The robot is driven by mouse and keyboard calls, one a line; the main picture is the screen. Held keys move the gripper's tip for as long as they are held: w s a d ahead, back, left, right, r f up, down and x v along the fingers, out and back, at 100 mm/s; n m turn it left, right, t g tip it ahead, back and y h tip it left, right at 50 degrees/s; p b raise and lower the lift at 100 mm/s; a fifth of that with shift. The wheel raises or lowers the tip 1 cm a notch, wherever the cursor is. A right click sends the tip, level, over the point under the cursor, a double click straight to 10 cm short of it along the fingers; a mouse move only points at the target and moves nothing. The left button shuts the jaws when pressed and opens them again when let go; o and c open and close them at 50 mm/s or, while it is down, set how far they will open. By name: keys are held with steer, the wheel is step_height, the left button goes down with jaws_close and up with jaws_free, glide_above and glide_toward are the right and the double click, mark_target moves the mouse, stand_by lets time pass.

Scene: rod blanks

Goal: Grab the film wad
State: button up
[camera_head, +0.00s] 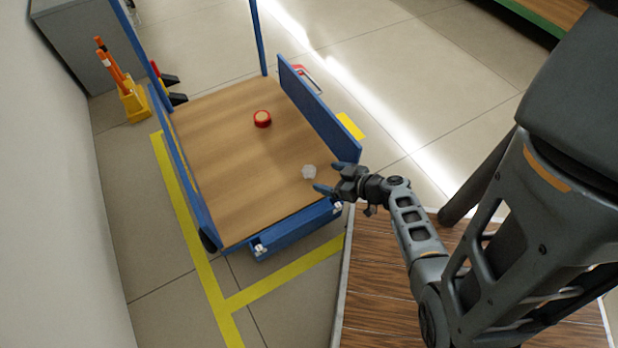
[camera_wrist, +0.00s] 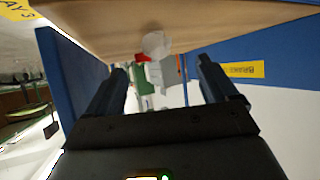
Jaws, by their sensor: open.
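The film wad (camera_head: 309,172) is a small whitish, translucent clump lying on the wooden deck of the blue cart, near its right front part. In the wrist view the wad (camera_wrist: 156,44) shows at the top centre, beyond the fingertips and roughly between them. My gripper (camera_head: 326,177) is open and empty, just right of the wad, with its fingers pointing left toward it. In the wrist view the two dark fingers (camera_wrist: 162,75) stand wide apart. I see no contact between the fingers and the wad.
The cart deck (camera_head: 215,155) also holds a red round object (camera_head: 262,119) farther back. A blue side panel (camera_head: 320,110) stands at the deck's right edge, close to my gripper. A yellow holder with orange-handled items (camera_head: 133,103) stands left. The deck's left part is clear.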

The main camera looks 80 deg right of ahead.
mark_target(314, 171)
steer(key=shift+w+d+f, duration=0.15)
steer(key=shift+d+f, duration=0.1)
steer(key=shift+d, duration=0.1)
steer(key=b+x, duration=0.2)
steer(key=x, duration=0.5)
steer(key=shift+w, duration=0.15)
steer(key=shift+c, duration=0.2)
steer(key=c, duration=1.1)
